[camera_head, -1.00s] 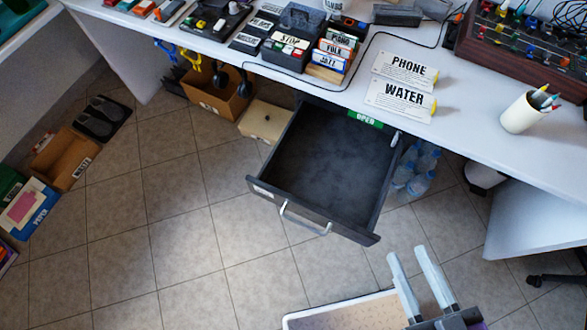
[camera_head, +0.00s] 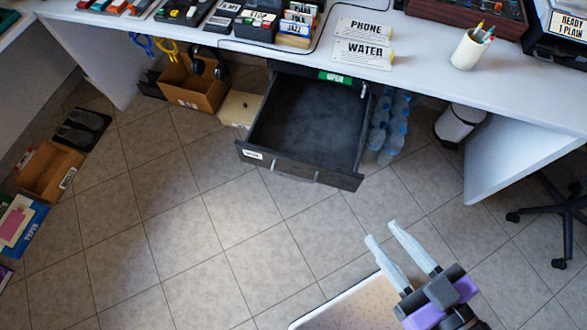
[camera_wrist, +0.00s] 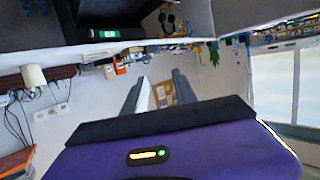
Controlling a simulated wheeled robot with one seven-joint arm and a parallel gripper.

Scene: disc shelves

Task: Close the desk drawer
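The desk drawer (camera_head: 305,128) is dark grey, pulled well out from under the white desk, and looks empty inside. Its front (camera_head: 270,160) faces me and carries a light metal handle (camera_head: 288,174) and a small white label. A green sign (camera_head: 335,78) shows at the back edge of the drawer opening. My gripper (camera_head: 382,230) is below and to the right of the drawer, apart from it. Its two pale fingers stand apart with nothing between them. In the wrist view the fingers (camera_wrist: 155,95) also show apart and empty.
The white desk (camera_head: 420,85) holds cards, a pen cup (camera_head: 473,48) and boxes. Water bottles (camera_head: 390,125) stand right of the drawer. A pale box (camera_head: 240,108) and a brown carton (camera_head: 193,85) stand left of it. Tiled floor before the drawer is clear.

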